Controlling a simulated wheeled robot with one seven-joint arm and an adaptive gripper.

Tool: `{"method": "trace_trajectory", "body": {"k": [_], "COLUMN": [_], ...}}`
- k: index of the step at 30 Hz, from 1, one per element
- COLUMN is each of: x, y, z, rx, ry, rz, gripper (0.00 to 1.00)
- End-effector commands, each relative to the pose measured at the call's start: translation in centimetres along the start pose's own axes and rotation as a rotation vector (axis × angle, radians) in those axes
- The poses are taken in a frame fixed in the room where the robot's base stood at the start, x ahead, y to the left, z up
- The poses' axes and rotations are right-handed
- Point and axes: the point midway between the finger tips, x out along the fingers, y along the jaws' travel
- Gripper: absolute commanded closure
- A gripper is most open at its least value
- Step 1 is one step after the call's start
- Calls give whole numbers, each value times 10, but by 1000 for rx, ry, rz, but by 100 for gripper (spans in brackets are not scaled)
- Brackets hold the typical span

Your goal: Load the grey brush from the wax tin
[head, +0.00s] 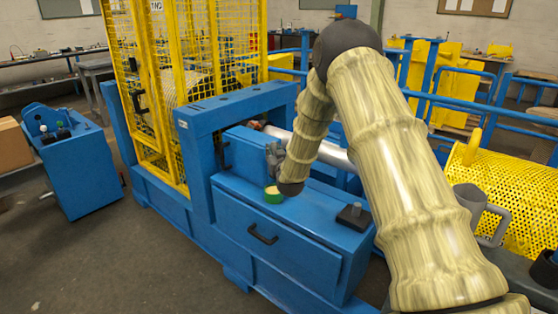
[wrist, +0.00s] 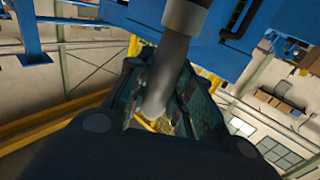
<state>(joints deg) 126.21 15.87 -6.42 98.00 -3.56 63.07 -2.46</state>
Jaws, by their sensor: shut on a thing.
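My gripper (head: 276,160) is beside the blue machine, just above the wax tin (head: 273,198). The tin is small, round and green with pale yellow wax showing, and sits on the blue top. In the wrist view my gripper's dark fingers are closed around a grey cylindrical thing (wrist: 176,58) with a lighter collar, apparently the grey brush. Its bristle end cannot be made out, and in the head view the gripper and my arm hide most of it. Whether it touches the wax cannot be told.
A black block with a grey knob (head: 353,214) stands on the blue top, right of the tin. A silver roller (head: 332,153) lies behind my arm. A yellow mesh cage (head: 180,80) rises at left.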

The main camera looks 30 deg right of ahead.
Motion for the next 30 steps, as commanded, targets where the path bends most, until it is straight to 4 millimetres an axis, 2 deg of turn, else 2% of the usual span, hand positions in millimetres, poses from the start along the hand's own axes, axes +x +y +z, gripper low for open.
{"method": "trace_trajectory", "body": {"k": [8, 21, 30], "x": [0, 0, 0], "y": [0, 0, 0], "z": [14, 52, 60], "rx": [0, 1, 1], "ry": [0, -1, 1], "rz": [0, 0, 0], "gripper": [100, 100, 100]}}
